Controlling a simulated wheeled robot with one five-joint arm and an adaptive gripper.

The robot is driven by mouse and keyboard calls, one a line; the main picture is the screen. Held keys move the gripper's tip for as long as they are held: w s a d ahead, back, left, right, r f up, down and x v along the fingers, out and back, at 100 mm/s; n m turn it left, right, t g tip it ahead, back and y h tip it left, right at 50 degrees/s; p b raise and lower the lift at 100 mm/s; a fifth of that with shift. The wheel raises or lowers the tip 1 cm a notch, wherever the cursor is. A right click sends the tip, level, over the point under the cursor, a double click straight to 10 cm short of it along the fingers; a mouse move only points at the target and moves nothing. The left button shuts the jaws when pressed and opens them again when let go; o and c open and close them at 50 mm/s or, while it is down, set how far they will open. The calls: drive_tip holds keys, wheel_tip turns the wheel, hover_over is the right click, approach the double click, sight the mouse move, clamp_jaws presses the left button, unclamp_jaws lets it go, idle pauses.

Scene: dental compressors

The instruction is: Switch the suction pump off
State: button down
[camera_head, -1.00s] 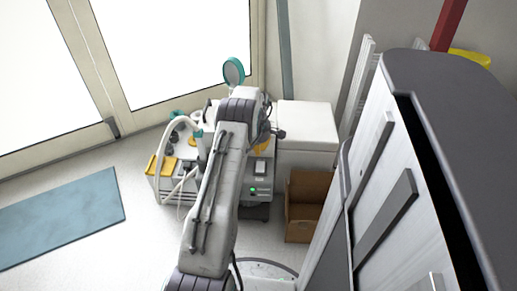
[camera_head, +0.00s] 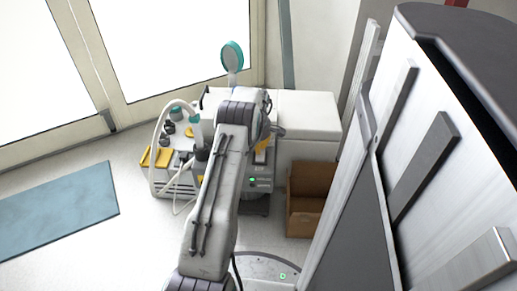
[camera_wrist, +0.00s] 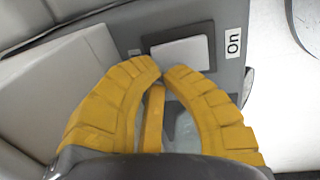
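The suction pump is not named by any label I can read. A grey and white machine (camera_head: 262,184) with small green lights on its front stands on the floor beyond my arm. In the wrist view, a white rocker switch (camera_wrist: 181,53) in a dark frame sits on a grey panel (camera_wrist: 125,36), with an "On" label (camera_wrist: 233,43) to its right. My gripper (camera_wrist: 163,68) has its yellow fingertips almost together, just below the switch, with nothing seen between them. Contact with the switch cannot be told. My arm hides part of the machine in the head view.
A large grey cabinet (camera_head: 425,160) stands close on the right. Hoses and a teal round-headed piece (camera_head: 232,56) rise at the machine. The floor at left, with a blue mat (camera_head: 60,208), is clear.

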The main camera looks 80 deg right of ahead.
idle(0.4)
drive_tip(key=shift+d+f+p, duration=0.1)
drive_tip(key=shift+f+p, duration=0.25)
drive_tip(key=shift+f, duration=0.05)
drive_tip(key=shift+r, duration=0.1)
drive_tip(key=shift+r+p, duration=0.45)
drive_tip(key=shift+r, duration=0.3)
drive_tip(key=shift+r+p, duration=0.3)
drive_tip(key=shift+r, duration=0.15)
wheel_tip(320, 180, up, 13)
drive_tip(key=d+p, duration=0.1)
drive_tip(key=p, duration=0.4)
drive_tip(key=shift+d, duration=0.35)
